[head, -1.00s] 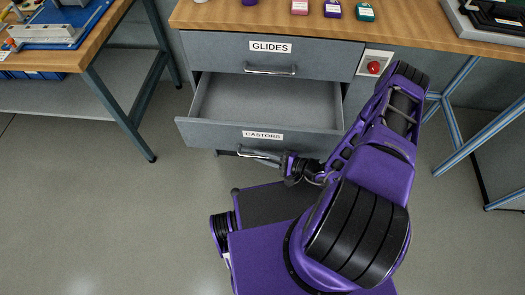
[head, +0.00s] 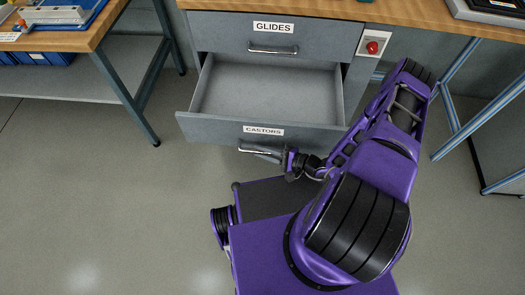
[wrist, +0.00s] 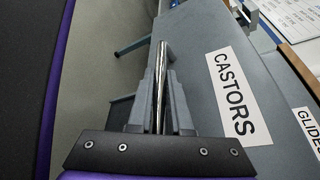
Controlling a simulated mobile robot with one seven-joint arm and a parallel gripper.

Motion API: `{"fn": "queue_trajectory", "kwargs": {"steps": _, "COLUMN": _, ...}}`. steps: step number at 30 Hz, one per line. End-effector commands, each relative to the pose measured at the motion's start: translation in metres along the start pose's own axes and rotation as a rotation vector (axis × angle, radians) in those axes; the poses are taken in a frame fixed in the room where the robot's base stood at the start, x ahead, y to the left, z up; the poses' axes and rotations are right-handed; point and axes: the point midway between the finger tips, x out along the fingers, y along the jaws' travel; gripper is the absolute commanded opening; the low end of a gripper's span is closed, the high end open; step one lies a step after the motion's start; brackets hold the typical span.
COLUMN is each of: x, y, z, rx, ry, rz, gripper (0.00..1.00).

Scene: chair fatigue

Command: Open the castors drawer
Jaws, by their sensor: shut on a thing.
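The castors drawer (head: 262,134) is grey, marked with a white CASTORS label, and stands well pulled out. Its inside (head: 265,88) looks empty. My gripper (head: 270,153) is at the front of this drawer, shut on its metal bar handle (wrist: 161,75). In the wrist view the bar runs between the two fingers (wrist: 158,100), with the CASTORS label (wrist: 237,95) just to the right. In the head view part of the handle is hidden by the gripper.
The glides drawer (head: 275,40) above is closed. A red button (head: 372,47) is on the right of the cabinet. A workbench with blue legs (head: 125,80) stands at the left. My purple base is close in front of the drawer; floor is clear at the left.

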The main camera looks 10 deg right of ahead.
Motion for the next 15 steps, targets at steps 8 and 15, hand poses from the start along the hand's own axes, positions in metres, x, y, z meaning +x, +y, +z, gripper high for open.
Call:
{"fn": "queue_trajectory", "kwargs": {"steps": 8, "x": -0.0006, "y": -0.0004, "z": -0.0008, "rx": -0.001, "ry": 0.001, "rz": 0.0, "gripper": 0.34}}
{"fn": "queue_trajectory", "kwargs": {"steps": 15, "x": -0.0003, "y": -0.0002, "z": -0.0004, "rx": 0.0, "ry": 0.001, "rz": 0.0, "gripper": 0.47}}
